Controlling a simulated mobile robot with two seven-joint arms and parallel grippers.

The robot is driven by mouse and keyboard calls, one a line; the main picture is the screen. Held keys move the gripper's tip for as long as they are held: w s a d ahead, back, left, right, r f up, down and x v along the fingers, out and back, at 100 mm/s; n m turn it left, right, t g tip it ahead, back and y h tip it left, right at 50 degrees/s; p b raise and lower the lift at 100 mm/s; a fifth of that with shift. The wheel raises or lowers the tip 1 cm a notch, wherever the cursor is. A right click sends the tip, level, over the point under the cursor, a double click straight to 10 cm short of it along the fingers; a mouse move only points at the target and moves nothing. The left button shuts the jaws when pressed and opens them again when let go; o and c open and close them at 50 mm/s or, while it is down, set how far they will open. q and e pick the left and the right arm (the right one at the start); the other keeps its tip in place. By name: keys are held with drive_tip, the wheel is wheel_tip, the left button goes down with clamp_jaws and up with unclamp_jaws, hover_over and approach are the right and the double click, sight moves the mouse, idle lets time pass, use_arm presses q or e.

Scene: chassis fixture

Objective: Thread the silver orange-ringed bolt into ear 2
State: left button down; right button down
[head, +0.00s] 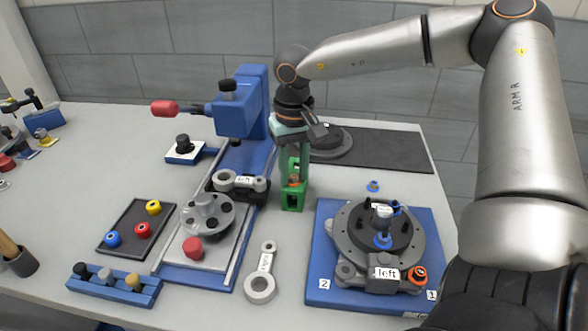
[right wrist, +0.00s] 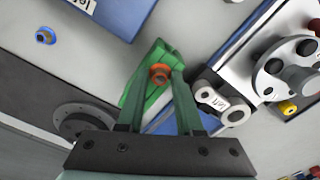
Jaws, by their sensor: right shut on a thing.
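My right gripper (head: 292,185) points down beside the blue press, with its green fingers shut on the orange-ringed bolt (right wrist: 159,74). In the right wrist view the orange ring shows between the fingertips (right wrist: 157,80); the bolt's shank is hidden. A brighter green part surrounds the fingertips, and I cannot tell whether it is separate. The round grey housing (head: 342,236) sits on a blue plate at the right. Ear 2 (head: 346,270) is at its front left, near the plate's "2" label. Another orange-ringed bolt (head: 417,273) sits in the ear near label "1". My left gripper is out of view.
A blue press (head: 246,100) stands left of my gripper, with a link labelled "left" (head: 238,181) at its base. A loose grey link (head: 262,275) lies between press and blue plate (head: 315,291). A blue-ringed part (head: 373,186) lies behind the plate. A dark tray (head: 126,245) is at left.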

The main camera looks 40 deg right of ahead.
sight(294, 176)
drive_tip(key=shift+r+p, duration=0.65)
drive_tip(key=shift+r, duration=0.15)
drive_tip(key=shift+r+p, duration=1.6)
drive_tip(key=shift+r, duration=0.95)
